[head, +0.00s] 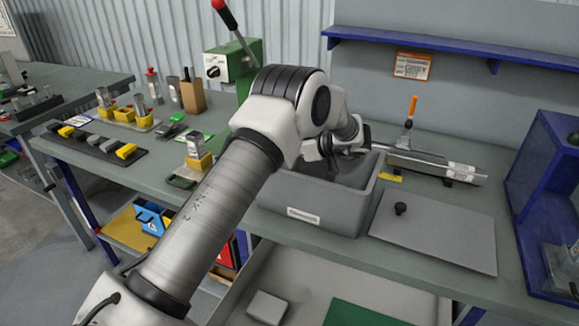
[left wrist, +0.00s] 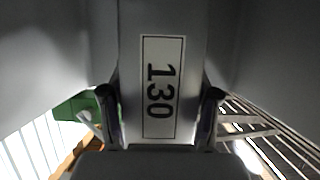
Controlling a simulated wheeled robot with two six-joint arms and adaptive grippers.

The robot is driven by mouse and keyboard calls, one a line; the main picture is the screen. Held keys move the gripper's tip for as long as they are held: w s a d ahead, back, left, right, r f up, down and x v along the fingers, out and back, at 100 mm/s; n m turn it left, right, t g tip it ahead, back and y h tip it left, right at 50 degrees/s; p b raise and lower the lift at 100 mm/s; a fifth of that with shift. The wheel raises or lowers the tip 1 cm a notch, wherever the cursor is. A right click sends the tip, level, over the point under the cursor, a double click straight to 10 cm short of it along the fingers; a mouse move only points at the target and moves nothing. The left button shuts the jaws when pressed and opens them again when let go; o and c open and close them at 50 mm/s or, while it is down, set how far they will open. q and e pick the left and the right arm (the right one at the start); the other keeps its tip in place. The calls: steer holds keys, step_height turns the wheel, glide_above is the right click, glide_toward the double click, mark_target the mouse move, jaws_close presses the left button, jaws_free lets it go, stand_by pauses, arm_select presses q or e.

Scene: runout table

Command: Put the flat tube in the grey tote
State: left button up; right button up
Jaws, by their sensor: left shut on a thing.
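The grey tote (head: 342,211) stands on the bench, with a white label on its front wall. My left arm reaches over it, and my left gripper (head: 335,170) is at the tote's opening, partly hidden by my arm. In the left wrist view, my left gripper (left wrist: 160,110) is shut on a grey flat tube (left wrist: 160,20) with a white label reading 130. The tube lies between the two fingers. In the head view I cannot make out the tube clearly, nor whether it touches the tote floor. My right gripper is not in view.
A metal rail (head: 430,163) with a white label lies behind and right of the tote. A grey plate (head: 435,235) with a black knob lies right of the tote. A blue frame (head: 540,190) stands at the right. Several yellow-and-grey blocks sit on a black strip (head: 95,142) at left.

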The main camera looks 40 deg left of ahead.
arm_select(q)
step_height(320, 180, down, 3)
steer(key=shift+s+f, duration=0.15)
steer(key=shift+f, duration=0.25)
steer(key=shift+f, duration=0.1)
steer(key=shift+f, duration=0.3)
steer(key=o, duration=1.3)
steer(key=shift+r, duration=0.1)
